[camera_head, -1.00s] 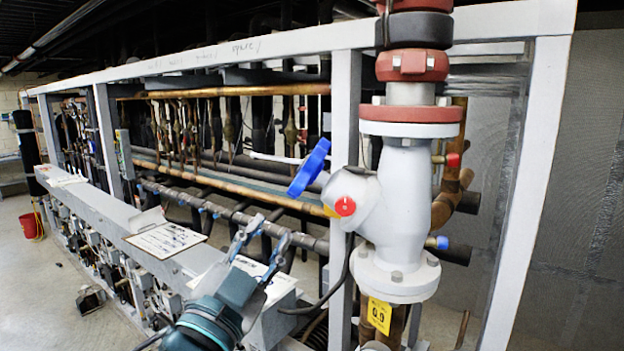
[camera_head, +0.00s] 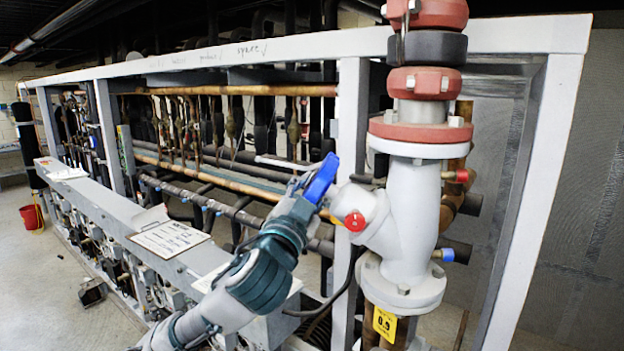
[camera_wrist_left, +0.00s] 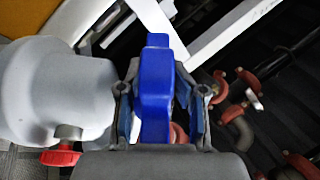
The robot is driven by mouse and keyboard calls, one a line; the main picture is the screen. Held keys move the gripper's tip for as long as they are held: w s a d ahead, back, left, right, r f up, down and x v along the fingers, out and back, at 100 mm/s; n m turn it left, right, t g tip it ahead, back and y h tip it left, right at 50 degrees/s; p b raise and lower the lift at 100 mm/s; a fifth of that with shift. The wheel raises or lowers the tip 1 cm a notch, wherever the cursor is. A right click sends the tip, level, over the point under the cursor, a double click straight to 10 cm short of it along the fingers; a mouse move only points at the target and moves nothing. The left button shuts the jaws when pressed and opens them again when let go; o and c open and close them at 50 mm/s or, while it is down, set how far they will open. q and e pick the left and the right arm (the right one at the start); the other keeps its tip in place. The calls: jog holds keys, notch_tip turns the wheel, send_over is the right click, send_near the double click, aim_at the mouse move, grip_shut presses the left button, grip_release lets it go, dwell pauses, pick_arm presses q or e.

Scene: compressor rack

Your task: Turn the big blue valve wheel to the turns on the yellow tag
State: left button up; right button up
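The blue valve wheel (camera_head: 321,179) is seen nearly edge-on, tilted, on the left side of the white valve body (camera_head: 408,215). My left gripper (camera_head: 308,188) is at the wheel. In the left wrist view, the blue wheel (camera_wrist_left: 155,88) stands between the two fingers of my left gripper (camera_wrist_left: 162,105). The fingers are open, with gaps showing between the wheel and the finger pads. The yellow tag (camera_head: 384,323) hangs below the valve's lower flange and seems to read 0.9. My right gripper is not in view.
A red knob (camera_head: 354,221) sits on the valve close to the wheel. A grey frame post (camera_head: 349,120) stands behind it. Copper and dark pipes fill the rack. A clipboard sheet (camera_head: 170,237) lies on the grey ledge to the left. A red bucket (camera_head: 31,217) stands on the floor.

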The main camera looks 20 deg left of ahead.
pick_arm(q)
jog(key=shift+w, duration=0.3)
jog(key=shift+s+d+r, duration=0.35)
jog(key=shift+s+d, duration=0.15)
jog(key=shift+d, duration=0.25)
grip_shut()
jog(key=shift+w+f, duration=0.1)
jog(key=shift+f, duration=0.05)
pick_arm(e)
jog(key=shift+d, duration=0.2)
pick_arm(q)
jog(key=shift+a, duration=0.2)
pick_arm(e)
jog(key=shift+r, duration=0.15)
